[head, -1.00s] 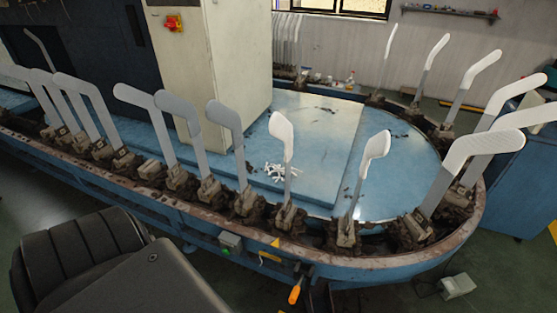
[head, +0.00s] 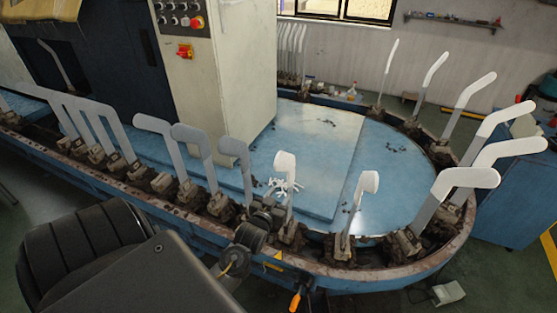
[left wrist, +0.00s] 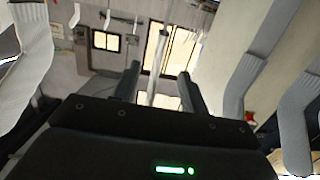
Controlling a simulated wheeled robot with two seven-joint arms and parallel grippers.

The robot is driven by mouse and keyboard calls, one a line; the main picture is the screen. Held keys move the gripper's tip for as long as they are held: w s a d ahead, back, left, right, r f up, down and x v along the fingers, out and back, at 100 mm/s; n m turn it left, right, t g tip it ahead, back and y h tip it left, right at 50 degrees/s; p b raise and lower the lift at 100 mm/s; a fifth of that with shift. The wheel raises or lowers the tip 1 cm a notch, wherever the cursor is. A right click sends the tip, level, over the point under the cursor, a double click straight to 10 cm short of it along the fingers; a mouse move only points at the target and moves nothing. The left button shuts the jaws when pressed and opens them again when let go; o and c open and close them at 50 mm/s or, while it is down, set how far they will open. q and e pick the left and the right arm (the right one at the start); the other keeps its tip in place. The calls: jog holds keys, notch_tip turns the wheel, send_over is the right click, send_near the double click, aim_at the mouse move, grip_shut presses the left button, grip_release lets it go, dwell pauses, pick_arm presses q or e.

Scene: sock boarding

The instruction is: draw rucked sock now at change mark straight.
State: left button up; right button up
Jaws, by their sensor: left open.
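A short white sock (head: 285,163) covers only the top of a foot-shaped board on the near side of the line. The board's grey lower part shows below it. Another short white sock (head: 370,181) sits on the board to its right. My left gripper (head: 268,214) is low beside the first board, below its sock. In the left wrist view my left gripper (left wrist: 159,70) is open, with a narrow pale upright (left wrist: 156,72) showing between its fingers. I cannot tell whether they touch it. A yellow mark (head: 272,254) is on the near rail. My right gripper is not in view.
The blue table (head: 330,160) is mostly clear.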

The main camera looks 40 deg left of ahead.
aim_at(288, 182)
pick_arm(q)
jog(key=b+x, duration=0.4)
jog(key=x, duration=0.2)
jog(key=shift+w+a, duration=0.2)
jog(key=shift+w, duration=0.15)
jog(key=shift+b+x, duration=0.7)
jog(key=shift+x, duration=0.4)
jog(key=shift+r, duration=0.1)
jog(key=shift+c, duration=0.2)
jog(key=c, duration=0.9)
